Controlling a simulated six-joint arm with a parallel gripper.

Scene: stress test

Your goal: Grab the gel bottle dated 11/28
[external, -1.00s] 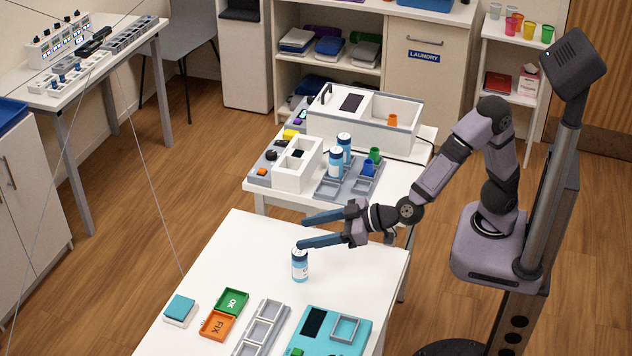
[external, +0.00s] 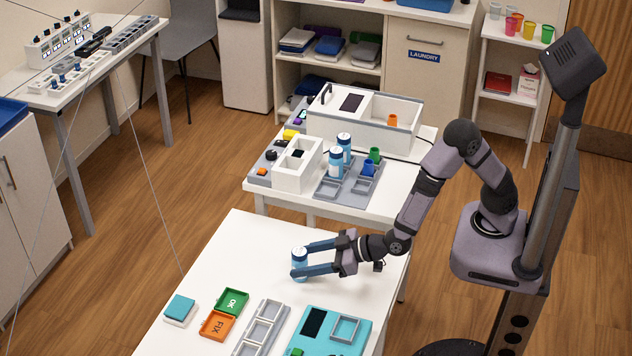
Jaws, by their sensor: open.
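A small white and blue bottle (external: 299,258) with a dark cap stands upright on the white front table (external: 240,260). Its date is too small to read. My gripper (external: 302,259) is open and low over the table, with its two blue fingers reaching left to the bottle, one on the far side and one on the near side. I cannot tell whether the fingers touch it. Two similar bottles, one (external: 336,163) in front of the other (external: 344,147), stand at the grey tray on the table behind; their dates are not readable either.
A green OK tray (external: 232,300), an orange FIX tray (external: 217,326), a grey compartment rack (external: 262,328) and a teal device (external: 320,340) lie at the front. A teal-topped block (external: 179,309) sits at the left. The table around the bottle is clear.

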